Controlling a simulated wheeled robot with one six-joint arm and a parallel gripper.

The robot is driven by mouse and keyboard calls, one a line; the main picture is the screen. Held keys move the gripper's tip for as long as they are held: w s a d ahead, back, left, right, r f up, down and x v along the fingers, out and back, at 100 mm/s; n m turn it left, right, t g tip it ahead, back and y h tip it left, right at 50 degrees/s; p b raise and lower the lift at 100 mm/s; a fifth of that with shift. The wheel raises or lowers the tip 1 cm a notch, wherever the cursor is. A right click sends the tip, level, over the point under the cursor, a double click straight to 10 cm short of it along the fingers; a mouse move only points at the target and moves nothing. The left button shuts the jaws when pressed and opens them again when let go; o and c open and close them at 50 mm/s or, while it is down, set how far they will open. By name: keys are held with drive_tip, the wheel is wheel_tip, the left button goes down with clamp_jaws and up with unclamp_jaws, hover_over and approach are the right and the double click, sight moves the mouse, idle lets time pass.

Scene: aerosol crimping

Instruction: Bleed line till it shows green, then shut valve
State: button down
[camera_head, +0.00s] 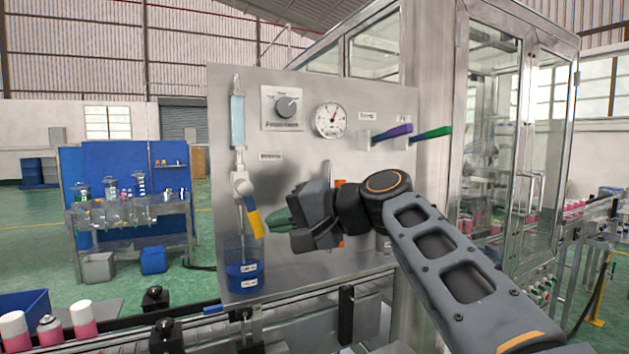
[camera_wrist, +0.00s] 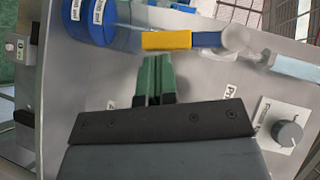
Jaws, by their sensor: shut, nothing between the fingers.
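The sight tube (camera_head: 237,122) on the steel panel holds pale blue; I see no green in it. Below it is a whitish valve body (camera_head: 240,184). Its handle, blue with a yellow end (camera_head: 256,224), slants down and slightly right. The handle also shows in the wrist view (camera_wrist: 167,40), lying across just beyond my fingertips. A blue container (camera_head: 243,278) with white labels stands below the valve. My gripper (camera_head: 272,223) is shut and empty, its green fingers together (camera_wrist: 153,62) just right of the handle in the head view. I cannot tell whether they touch it.
The panel (camera_head: 300,165) carries a selector knob (camera_head: 287,106), a round gauge (camera_head: 331,120), a purple handle (camera_head: 394,132) and a green handle (camera_head: 431,133). A conveyor with pink-and-white cans (camera_head: 84,322) runs along the front left. A glass-doored cabinet (camera_head: 500,130) stands right.

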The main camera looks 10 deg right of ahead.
drive_tip(key=w+d+v, duration=0.1)
drive_tip(key=w+v, duration=0.1)
drive_tip(key=v, duration=1)
drive_tip(key=shift+d, duration=0.45)
drive_tip(key=shift+s, duration=0.15)
drive_tip(key=c, duration=1.8)
unclamp_jaws()
drive_tip(key=shift+f, duration=0.1)
